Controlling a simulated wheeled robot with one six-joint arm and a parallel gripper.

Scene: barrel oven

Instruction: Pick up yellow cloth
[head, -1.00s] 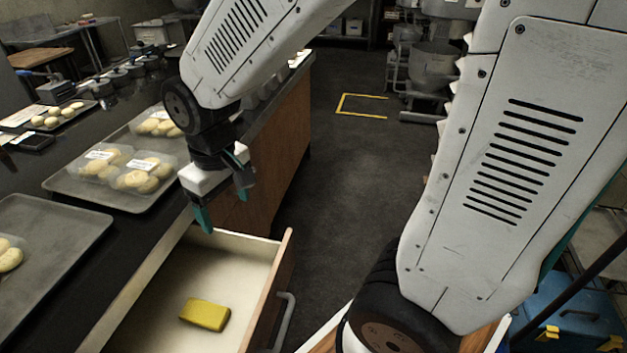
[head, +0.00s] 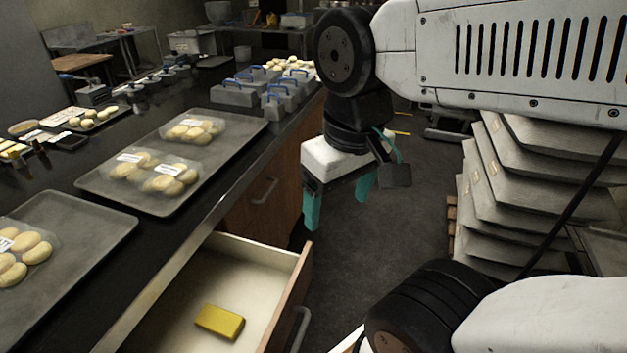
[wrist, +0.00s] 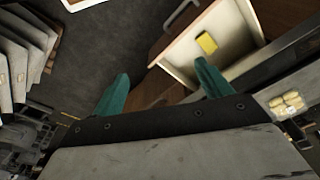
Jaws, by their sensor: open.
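The yellow cloth (head: 219,322) lies folded as a small block on the pale floor of an open drawer (head: 265,290). In the wrist view the cloth (wrist: 207,43) shows inside the drawer (wrist: 232,22), beyond the fingertips. My gripper (head: 338,205) has teal fingers, set apart and empty, pointing down. It hangs above and beyond the drawer, to the right of the cloth, in the head view. In the wrist view my gripper (wrist: 160,85) has clear space between its fingers. Nothing touches the cloth except the drawer floor.
The dark counter (head: 190,235) runs along the left above the drawer, with trays (head: 150,203) of packed buns and several grey weights with blue handles (head: 238,92). Stacked sacks (head: 530,180) stand at the right. The floor (head: 370,245) between is clear.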

